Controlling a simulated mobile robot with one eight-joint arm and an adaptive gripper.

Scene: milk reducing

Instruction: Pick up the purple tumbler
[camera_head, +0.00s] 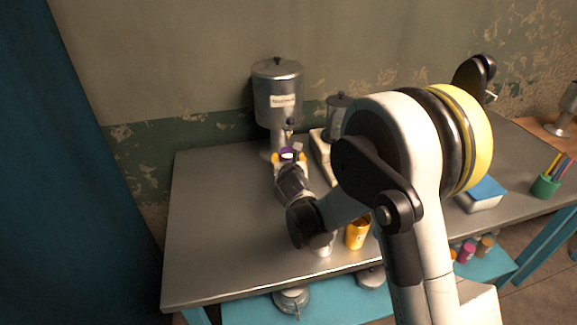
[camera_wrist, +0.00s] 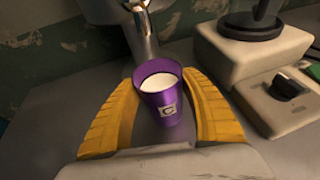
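The purple tumbler (camera_wrist: 162,100) stands upright between the yellow fingers of my gripper (camera_wrist: 160,85) in the wrist view. It holds a white liquid and has a small pale label with a letter on its front. The fingers flank it on both sides, their tips close to its upper wall. A dark gap shows beside its lower left side; whether the tips press on it is unclear. In the head view the tumbler (camera_head: 288,154) is a small purple spot between the fingertips, below a metal dispenser. Its base is hidden there by my gripper (camera_head: 288,158).
The metal dispenser (camera_head: 277,95) stands right behind the tumbler, its spout (camera_wrist: 142,35) just above and behind the rim. A pale appliance (camera_wrist: 255,75) is close on the right. A yellow cup (camera_head: 357,234) stands near the table's front edge. The table's left part (camera_head: 215,220) is clear.

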